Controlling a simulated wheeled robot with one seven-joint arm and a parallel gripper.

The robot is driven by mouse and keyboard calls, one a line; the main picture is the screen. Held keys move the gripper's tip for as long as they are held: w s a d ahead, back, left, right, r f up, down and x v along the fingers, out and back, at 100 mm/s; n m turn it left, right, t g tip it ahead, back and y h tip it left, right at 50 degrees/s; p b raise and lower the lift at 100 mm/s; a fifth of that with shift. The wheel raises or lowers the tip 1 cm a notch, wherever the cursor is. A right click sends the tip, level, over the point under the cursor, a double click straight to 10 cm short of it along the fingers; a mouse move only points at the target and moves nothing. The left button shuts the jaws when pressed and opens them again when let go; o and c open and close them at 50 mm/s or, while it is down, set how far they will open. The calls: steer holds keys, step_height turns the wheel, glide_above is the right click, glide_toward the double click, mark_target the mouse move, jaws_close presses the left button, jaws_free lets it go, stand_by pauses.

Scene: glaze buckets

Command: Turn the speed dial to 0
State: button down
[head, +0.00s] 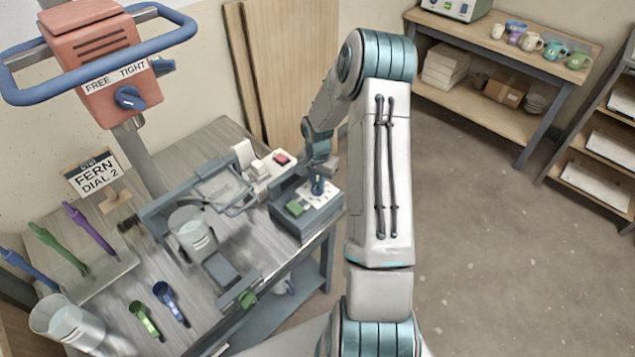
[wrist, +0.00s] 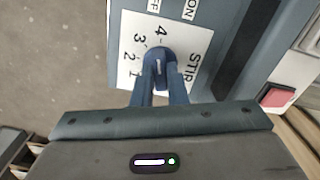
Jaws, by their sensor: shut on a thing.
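The speed dial (wrist: 158,58) is a dark blue knob on a white plate (wrist: 128,38) marked STIR, with the numbers 4, 3, 2 and 1 showing. My gripper (wrist: 159,82) is shut on the knob, with one finger on each side of it. Which number the dial points to I cannot tell; a 0 mark is not visible. In the head view the dial (head: 318,185) sits on top of a grey control box (head: 306,222), and my gripper comes down to it from above.
A green button (head: 295,208) is on the same box. A red switch (head: 281,159) lies just behind. A clear bucket (head: 192,234) stands in a frame to the left. Another blue knob (head: 129,97) marked FREE and TIGHT is on the red mixer head.

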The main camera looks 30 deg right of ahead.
steer(key=n+b, duration=0.2)
steer(key=n, duration=0.2)
steer(key=n+b, duration=0.1)
steer(key=n, duration=0.6)
steer(key=shift+n, duration=0.4)
steer(key=n, duration=0.3)
steer(key=shift+b, duration=0.3)
steer(key=n, duration=0.4)
steer(key=shift+r, duration=0.1)
steer(key=n+p, duration=0.1)
steer(key=n, duration=0.2)
steer(key=shift+n, duration=0.4)
steer(key=n+p, duration=0.1)
steer(key=n, duration=0.3)
steer(key=shift+n+p, duration=0.85)
steer(key=shift+n, duration=1.05)
